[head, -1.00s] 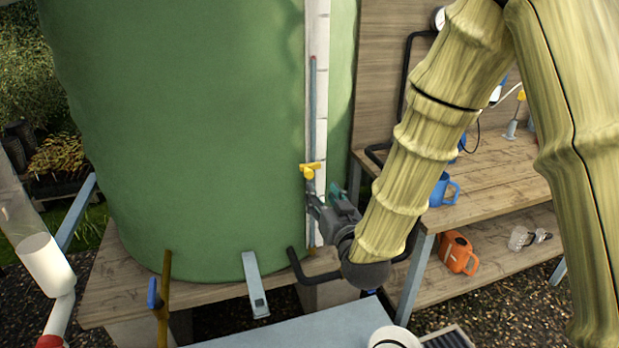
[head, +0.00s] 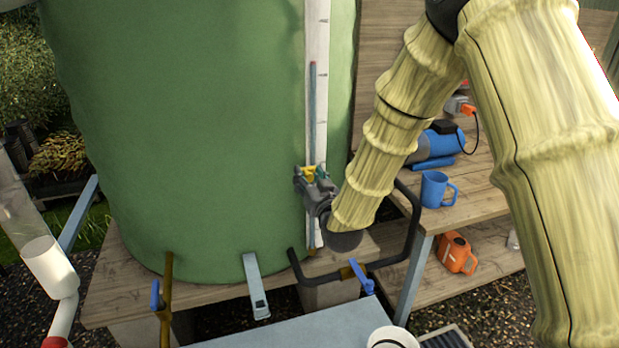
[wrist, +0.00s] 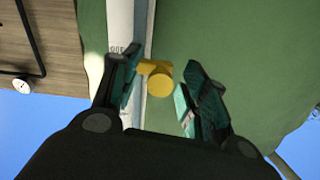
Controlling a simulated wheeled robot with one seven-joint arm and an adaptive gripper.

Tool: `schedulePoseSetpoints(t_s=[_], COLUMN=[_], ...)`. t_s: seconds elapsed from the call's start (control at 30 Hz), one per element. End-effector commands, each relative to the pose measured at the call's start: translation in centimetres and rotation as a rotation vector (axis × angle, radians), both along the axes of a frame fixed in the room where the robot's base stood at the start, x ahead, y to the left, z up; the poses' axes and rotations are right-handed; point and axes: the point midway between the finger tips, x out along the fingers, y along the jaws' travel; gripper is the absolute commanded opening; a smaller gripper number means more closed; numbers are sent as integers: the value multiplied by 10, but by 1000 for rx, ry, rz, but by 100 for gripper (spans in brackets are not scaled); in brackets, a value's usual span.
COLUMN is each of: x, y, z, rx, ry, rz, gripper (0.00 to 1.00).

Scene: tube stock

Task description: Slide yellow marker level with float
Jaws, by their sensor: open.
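The yellow marker (head: 309,172) sits on the upright gauge strip (head: 318,40) on the front of the green tank, low on the strip. A sight tube (head: 312,115) runs up the strip, with a small red thing at its top (head: 312,64) that may be the float, well above the marker. My gripper (head: 311,177) is at the marker and partly hides it. In the wrist view the fingers of my gripper (wrist: 158,92) are open on both sides of the marker's round yellow knob (wrist: 159,82). The left finger is close to the marker; a gap shows at the right finger.
The green tank (head: 190,130) stands on a wooden platform (head: 115,275). A bent black pipe (head: 412,225) and a blue-handled valve (head: 362,280) lie low right of the strip. A wooden bench at right bears a blue mug (head: 436,189) and a blue pump (head: 438,147).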

Motion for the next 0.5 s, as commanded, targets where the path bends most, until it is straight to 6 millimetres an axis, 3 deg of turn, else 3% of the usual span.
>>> schedulePoseSetpoints(t_s=[0.17,0.4,0.5], x=[0,0,0], y=[0,0,0], z=[0,0,0], rx=[0,0,0], ry=[0,0,0], rz=[0,0,0], gripper=[44,2,0])
